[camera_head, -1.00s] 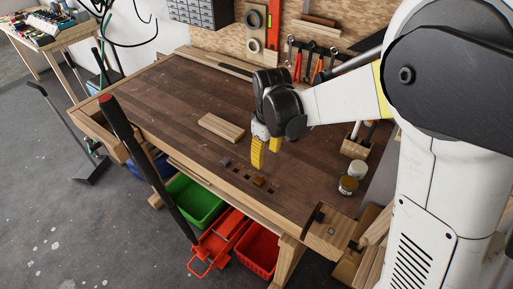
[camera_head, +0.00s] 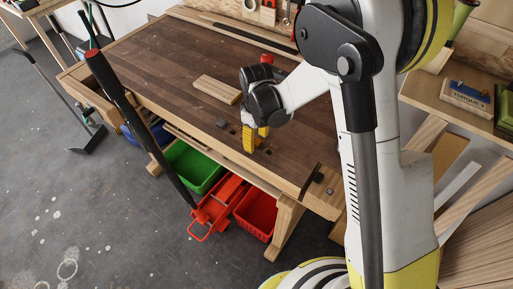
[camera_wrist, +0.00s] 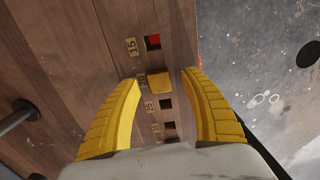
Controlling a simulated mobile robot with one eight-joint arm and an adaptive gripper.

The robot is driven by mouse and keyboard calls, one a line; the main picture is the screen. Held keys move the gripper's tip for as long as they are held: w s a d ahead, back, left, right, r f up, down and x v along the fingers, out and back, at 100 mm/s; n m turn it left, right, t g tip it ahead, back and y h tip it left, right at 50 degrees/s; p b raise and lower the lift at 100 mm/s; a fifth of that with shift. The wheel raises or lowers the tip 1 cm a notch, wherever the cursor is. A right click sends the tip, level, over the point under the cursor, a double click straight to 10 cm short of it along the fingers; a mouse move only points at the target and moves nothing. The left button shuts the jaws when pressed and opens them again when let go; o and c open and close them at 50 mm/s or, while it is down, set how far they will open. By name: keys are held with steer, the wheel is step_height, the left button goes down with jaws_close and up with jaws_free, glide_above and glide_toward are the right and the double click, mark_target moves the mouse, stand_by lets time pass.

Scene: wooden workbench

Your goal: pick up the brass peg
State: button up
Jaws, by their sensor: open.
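The brass peg (camera_wrist: 161,82) is a small square-topped block in the wrist view. It sits at the hole marked 20, in a row of square holes in the wooden bench top. My gripper (camera_wrist: 160,76) is open, with one yellow finger on each side of the peg. Bare bench shows between the peg and both fingers, so they look apart from it. In the head view my gripper (camera_head: 256,139) is low over the bench's front edge, and its fingers hide the peg there.
Square holes marked 15 (camera_wrist: 153,42) and 25 (camera_wrist: 165,104) flank the peg. A small grey block (camera_head: 221,123) and a light wooden board (camera_head: 217,89) lie on the bench top (camera_head: 160,65). Green (camera_head: 193,166) and red (camera_head: 257,212) bins stand below the front edge.

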mark_target(257, 141)
steer(key=shift+f, duration=0.55)
jaws_close()
steer(key=shift+r, duration=0.1)
step_height(257, 141, up, 17)
steer(key=p, duration=1)
